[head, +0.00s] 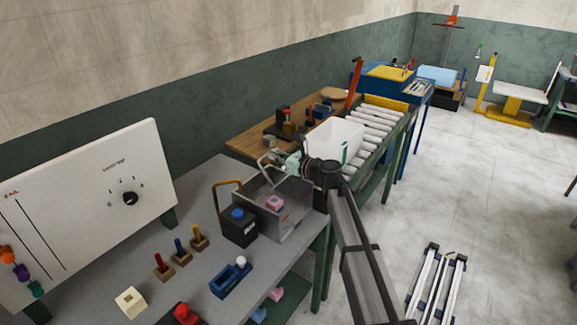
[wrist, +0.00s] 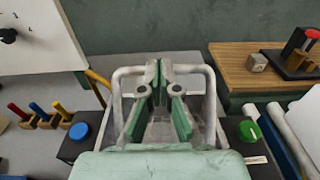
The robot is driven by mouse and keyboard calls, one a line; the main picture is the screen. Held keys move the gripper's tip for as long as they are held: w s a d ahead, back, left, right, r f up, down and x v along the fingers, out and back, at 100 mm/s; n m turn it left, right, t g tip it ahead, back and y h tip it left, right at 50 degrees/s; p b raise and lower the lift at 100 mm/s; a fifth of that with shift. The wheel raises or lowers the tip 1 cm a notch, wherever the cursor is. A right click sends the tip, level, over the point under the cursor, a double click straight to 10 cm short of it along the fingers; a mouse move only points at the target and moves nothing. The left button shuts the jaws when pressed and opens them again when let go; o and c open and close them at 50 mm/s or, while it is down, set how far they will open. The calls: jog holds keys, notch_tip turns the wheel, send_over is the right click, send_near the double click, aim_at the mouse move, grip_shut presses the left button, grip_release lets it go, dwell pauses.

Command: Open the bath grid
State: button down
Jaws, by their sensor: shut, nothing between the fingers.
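The bath (head: 286,222) is an open grey metal box on the bench in the head view, with a pink block (head: 275,203) inside. A pale wire frame, apparently the bath grid (head: 268,172), stands tilted up above the bath's back. My gripper (head: 291,164) is over the bath beside this frame. In the wrist view the grey tubular frame (wrist: 207,75) surrounds my gripper (wrist: 160,72) on both sides. The green-padded fingers are shut and empty, with their tips by the frame's far bar. Whether they touch it I cannot tell. The palm hides the frame's near part.
A black box with a blue knob (head: 238,228) and a yellow handle stands left of the bath. A white bin (head: 335,140) and roller conveyor (head: 372,125) lie behind and to the right. Small pegged blocks (head: 180,252) and a white panel (head: 90,210) are at left.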

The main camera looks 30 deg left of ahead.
jog(key=a+r, duration=0.2)
jog(key=a, duration=0.8)
jog(key=shift+w+b, duration=0.35)
jog(key=shift+b, duration=0.05)
dwell(0.7)
